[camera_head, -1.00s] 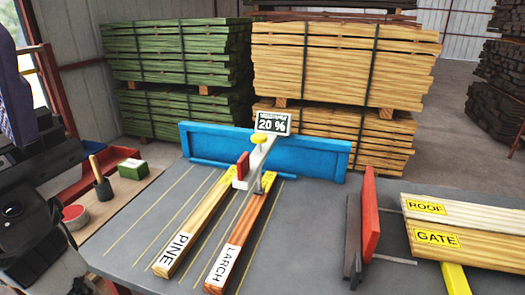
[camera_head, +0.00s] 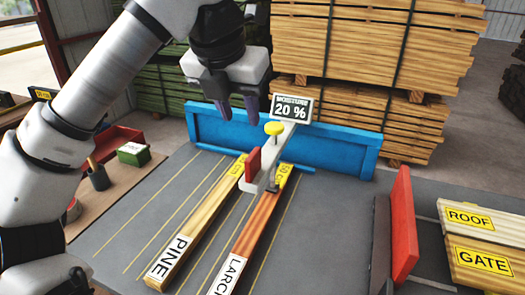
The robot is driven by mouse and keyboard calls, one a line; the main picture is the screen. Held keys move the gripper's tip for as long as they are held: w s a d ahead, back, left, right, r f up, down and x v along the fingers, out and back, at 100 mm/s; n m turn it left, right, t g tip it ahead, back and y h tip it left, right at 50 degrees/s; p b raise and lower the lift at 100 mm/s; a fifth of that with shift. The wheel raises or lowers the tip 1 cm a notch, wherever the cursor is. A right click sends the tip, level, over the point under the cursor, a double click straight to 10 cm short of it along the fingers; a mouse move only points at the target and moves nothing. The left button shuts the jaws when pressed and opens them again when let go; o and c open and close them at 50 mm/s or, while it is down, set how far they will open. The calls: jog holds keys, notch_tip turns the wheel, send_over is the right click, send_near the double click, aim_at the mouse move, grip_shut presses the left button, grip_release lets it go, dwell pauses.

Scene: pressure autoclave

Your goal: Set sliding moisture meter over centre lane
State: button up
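The moisture meter (camera_head: 279,150) is a pale arm with a yellow knob (camera_head: 274,128) and a red tab (camera_head: 253,164). The pine board (camera_head: 205,222) lies left, the larch board (camera_head: 256,228) right, on lanes marked by yellow lines on the grey table (camera_head: 320,240). My gripper (camera_head: 238,112) points down, open and empty, left of the knob and apart from it.
A red upright plate (camera_head: 403,227) stands on the right of the table, beside boards labelled ROOF (camera_head: 469,218) and GATE (camera_head: 483,262). A side bench at left holds a green box (camera_head: 133,154) and a dark pot (camera_head: 98,178). Timber stacks (camera_head: 365,50) stand behind.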

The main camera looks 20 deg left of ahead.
aim_at(253, 154)
jog(key=x, duration=0.6)
jog(key=p+x, duration=0.1)
jog(key=x, duration=0.6)
jog(key=shift+w+d+f, duration=0.1)
jog(key=shift+d+f, duration=0.1)
jog(key=shift+c, duration=0.2)
grip_shut()
